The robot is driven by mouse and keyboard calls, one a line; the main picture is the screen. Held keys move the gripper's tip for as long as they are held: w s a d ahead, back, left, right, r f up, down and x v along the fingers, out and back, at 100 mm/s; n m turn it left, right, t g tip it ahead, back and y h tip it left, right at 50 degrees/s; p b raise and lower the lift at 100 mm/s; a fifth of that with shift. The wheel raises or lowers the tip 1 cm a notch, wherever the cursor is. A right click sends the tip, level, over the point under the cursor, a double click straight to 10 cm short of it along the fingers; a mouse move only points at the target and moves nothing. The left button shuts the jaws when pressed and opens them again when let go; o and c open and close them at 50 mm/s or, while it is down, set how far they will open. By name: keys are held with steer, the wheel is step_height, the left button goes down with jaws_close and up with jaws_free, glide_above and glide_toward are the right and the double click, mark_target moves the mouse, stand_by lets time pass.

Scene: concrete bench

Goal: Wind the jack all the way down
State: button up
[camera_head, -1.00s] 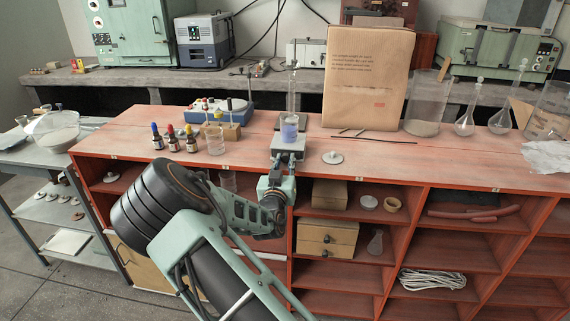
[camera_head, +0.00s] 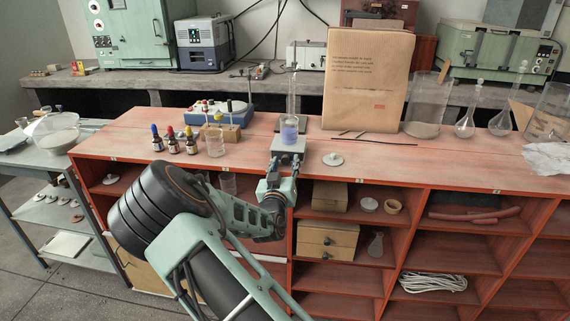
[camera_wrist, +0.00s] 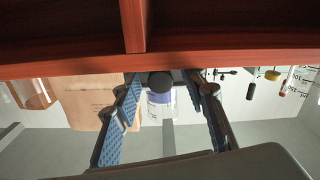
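The jack (camera_head: 288,145) is a small grey platform stand near the front edge of the red bench top. A glass cylinder (camera_head: 290,128) with bluish contents stands upright on it. My gripper (camera_head: 279,165) is at the jack's front side. In the wrist view, which is upside down, my gripper (camera_wrist: 165,84) has its two blue-padded fingers spread. The jack's dark round knob (camera_wrist: 160,82) lies between the fingertips, with gaps visible on both sides. The cylinder (camera_wrist: 160,106) shows behind the knob. Most of the jack's mechanism is hidden by my gripper.
Dropper bottles (camera_head: 173,143) and a beaker (camera_head: 215,140) stand left of the jack. A white lidded disc (camera_head: 333,159) lies close on its right. A large brown paper package (camera_head: 366,85) stands behind right. The bench's shelf edge (camera_wrist: 70,64) runs close to my gripper.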

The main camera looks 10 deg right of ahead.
steer(key=v, duration=1.2)
